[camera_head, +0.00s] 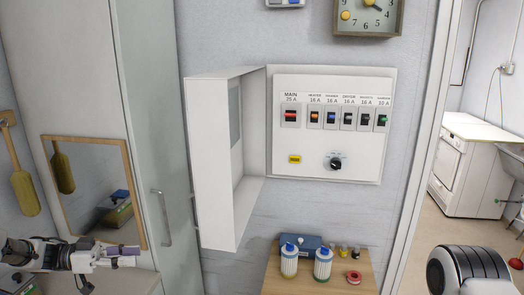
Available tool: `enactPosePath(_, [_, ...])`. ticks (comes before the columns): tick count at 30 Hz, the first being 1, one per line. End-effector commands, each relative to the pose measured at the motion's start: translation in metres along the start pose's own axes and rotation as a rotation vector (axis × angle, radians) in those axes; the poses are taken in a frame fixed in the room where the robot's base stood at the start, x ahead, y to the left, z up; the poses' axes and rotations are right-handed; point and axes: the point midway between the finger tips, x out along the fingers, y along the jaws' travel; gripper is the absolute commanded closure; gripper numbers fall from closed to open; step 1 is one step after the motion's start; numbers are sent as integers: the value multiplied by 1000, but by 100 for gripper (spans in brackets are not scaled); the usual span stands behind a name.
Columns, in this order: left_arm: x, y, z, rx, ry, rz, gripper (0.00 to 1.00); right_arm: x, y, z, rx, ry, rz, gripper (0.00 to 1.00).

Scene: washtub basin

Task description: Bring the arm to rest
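My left gripper (128,257) is at the lower left, in front of the mirror's lower edge. It points to the right, and its fingers look close together with nothing clearly between them. The picture is too small to tell whether it is open or shut. My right gripper is out of view; a black and white rounded part at the lower right looks like my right arm.
An electrical panel (327,168) on the wall has its white door (213,165) swung open to the left. Below it, a small wooden table (335,285) holds two blue-capped jars and a red roll. A tall cabinet (150,100) stands left. A doorway opens at right.

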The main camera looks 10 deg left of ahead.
Motion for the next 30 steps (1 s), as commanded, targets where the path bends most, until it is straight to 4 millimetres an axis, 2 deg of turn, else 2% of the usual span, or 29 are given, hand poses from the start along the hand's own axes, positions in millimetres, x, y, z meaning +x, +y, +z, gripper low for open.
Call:
enactPosePath(1, [21,3,15,-42,4,16,63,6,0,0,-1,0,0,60])
enactPosePath(5, [81,12,50,-175,36,17,63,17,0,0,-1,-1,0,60])
enactPosePath(8, [140,25,96,-321,56,-37,63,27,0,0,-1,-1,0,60])
enactPosePath(9, [164,33,122,-392,52,-83,63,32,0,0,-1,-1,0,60])
enactPosePath(11, [195,48,166,-502,24,-179,63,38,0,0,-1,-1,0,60])
enactPosePath(12, [210,60,197,-570,-13,-254,63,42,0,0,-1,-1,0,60])
enactPosePath(14, [222,82,245,-662,-96,-377,63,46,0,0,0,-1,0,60])
enactPosePath(15, [223,100,277,-717,-169,-461,63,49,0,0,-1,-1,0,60])
enactPosePath(17, [215,130,320,-785,-299,-587,63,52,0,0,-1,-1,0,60])
enactPosePath(18, [203,153,346,-822,-398,-670,63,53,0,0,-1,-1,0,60])
enactPosePath(20, [178,189,377,-866,-560,-787,63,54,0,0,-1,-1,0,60])
enactPosePath(21, [157,212,390,-890,-670,-861,63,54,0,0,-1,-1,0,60])
enactPosePath(24, [103,261,405,-934,-909,-1012,63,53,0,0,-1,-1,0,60])
enactPosePath(27, [66,291,409,-955,-1076,-1087,63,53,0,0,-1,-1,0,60])
enactPosePath(30, [59,297,412,-916,-1157,-1052,63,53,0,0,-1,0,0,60])
